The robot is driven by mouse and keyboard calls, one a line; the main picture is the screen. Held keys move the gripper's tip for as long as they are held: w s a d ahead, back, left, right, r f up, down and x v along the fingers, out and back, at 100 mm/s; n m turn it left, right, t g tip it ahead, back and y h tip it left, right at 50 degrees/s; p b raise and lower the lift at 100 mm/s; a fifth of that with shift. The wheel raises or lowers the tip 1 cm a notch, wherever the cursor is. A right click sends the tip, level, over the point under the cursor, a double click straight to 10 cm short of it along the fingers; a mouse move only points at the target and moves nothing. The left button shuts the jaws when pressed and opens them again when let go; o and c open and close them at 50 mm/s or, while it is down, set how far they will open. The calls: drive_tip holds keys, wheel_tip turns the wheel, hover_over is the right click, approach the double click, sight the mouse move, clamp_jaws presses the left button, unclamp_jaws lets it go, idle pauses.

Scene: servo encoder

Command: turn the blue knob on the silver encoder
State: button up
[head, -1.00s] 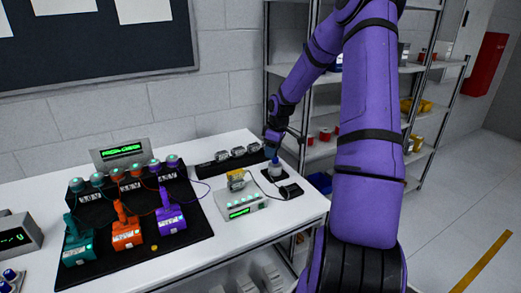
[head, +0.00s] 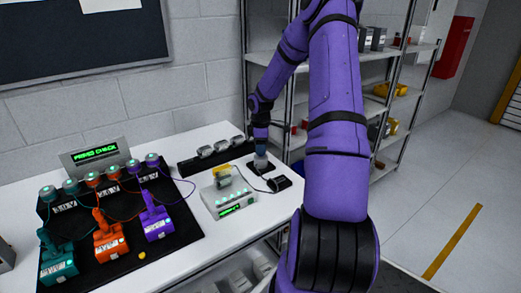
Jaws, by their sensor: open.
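The silver encoder (head: 261,163) stands on a small black base near the right end of the white table. Its blue knob is hardly visible, hidden behind my gripper. My gripper (head: 261,151) points down over the top of the encoder, at the knob's place. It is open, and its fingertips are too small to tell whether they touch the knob. A grey box with a green display (head: 229,199) stands to the left of the encoder, with a yellow part on top.
A black mat (head: 185,228) at the left carries teal, orange and purple devices with cables. A black rack of silver parts (head: 208,150) lies behind the encoder. A small black block (head: 279,183) sits right of it. Metal shelves (head: 398,88) stand behind my arm.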

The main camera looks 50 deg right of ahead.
drive_tip(key=shift+f, duration=0.75)
drive_tip(key=shift+c, duration=0.5)
drive_tip(key=c, duration=0.8)
drive_tip(key=shift+c, duration=0.2)
drive_tip(key=shift+m, duration=0.3)
